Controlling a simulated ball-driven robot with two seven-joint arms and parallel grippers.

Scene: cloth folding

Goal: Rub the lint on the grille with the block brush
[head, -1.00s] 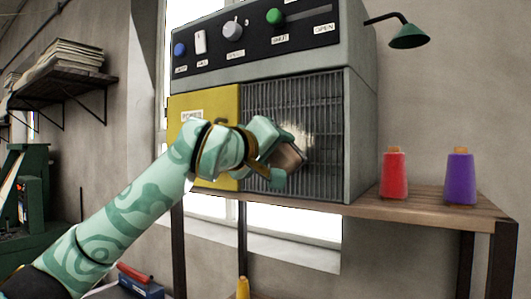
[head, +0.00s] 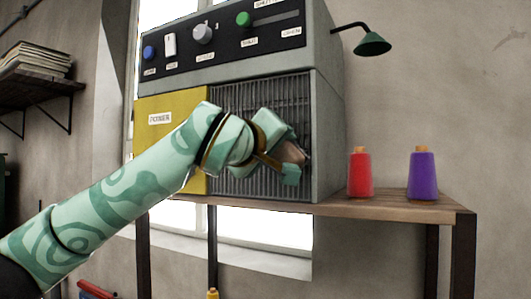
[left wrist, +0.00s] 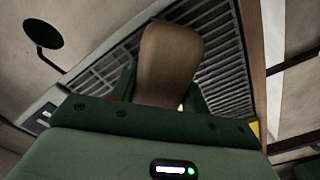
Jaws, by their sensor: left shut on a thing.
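The block brush (head: 293,153), brown, is held in my left gripper (head: 283,156) at the right part of the grille (head: 236,98). In the left wrist view the brush (left wrist: 168,62) stands between the green fingers, with the slatted grille (left wrist: 215,65) behind it. My left gripper is shut on the brush. Whether the bristles touch the slats cannot be told. No pale lint shows on the visible slats; the part behind the gripper and brush is hidden. My right gripper is out of view.
The grille is in a grey machine (head: 328,130) with a yellow panel (head: 160,150) and a knob panel above. A green lamp (head: 373,44) juts out at right. Red (head: 360,174) and purple (head: 421,174) thread spools stand on the wooden shelf (head: 395,203).

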